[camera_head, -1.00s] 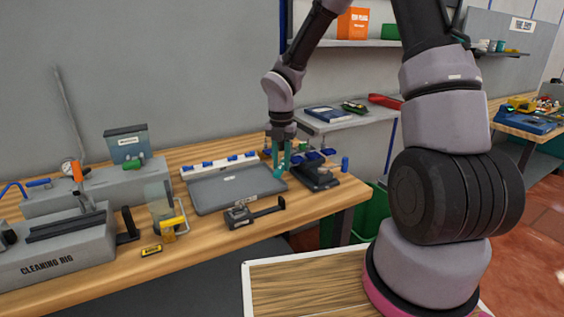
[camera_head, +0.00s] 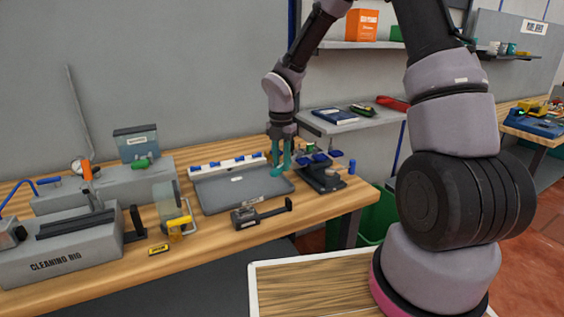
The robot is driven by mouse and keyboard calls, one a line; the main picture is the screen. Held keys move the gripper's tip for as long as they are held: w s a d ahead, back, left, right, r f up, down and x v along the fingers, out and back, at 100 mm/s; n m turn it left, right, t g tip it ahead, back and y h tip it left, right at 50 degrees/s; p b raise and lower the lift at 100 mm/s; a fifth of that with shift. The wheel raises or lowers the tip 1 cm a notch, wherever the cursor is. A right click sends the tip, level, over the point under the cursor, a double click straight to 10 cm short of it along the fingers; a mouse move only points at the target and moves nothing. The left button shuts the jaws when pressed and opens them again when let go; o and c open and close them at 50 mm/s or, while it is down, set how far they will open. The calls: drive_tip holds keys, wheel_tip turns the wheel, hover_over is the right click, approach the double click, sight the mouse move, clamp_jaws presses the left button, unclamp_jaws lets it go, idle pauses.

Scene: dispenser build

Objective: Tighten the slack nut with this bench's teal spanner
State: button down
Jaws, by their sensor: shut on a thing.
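My gripper (camera_head: 281,136) is over the back right part of the bench, pointing down. It is shut on the teal spanner (camera_head: 276,168), which hangs below the fingers above the right side of the grey tray (camera_head: 238,196). The exact grip on the spanner is too small to make out. A dark fixture with blue parts (camera_head: 323,180) stands just right of the spanner, apart from it as far as I can tell. I cannot pick out the slack nut at this size.
A white rack with blue pieces (camera_head: 226,163) lies behind the tray. A black clamp-like tool (camera_head: 262,213) lies in front. The grey cleaning rig (camera_head: 60,257) fills the left. A shelf (camera_head: 350,121) juts out behind my gripper. A green bin (camera_head: 377,219) stands below right.

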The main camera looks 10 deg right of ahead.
drive_tip(key=shift+w+a, duration=0.1)
drive_tip(key=shift+w+a+m, duration=0.75)
drive_tip(key=shift+w+m, duration=0.05)
drive_tip(key=shift+m, duration=0.3)
drive_tip(key=shift+w+a+m, duration=0.65)
drive_tip(key=shift+w+m, duration=0.3)
drive_tip(key=shift+m, duration=0.25)
drive_tip(key=shift+w, duration=0.15)
drive_tip(key=shift+w+a+m, duration=0.25)
drive_tip(key=shift+w+m, duration=0.25)
drive_tip(key=shift+m, duration=0.05)
drive_tip(key=shift+w+a+m, duration=0.2)
drive_tip(key=shift+w+m, duration=0.3)
drive_tip(key=shift+m, duration=0.05)
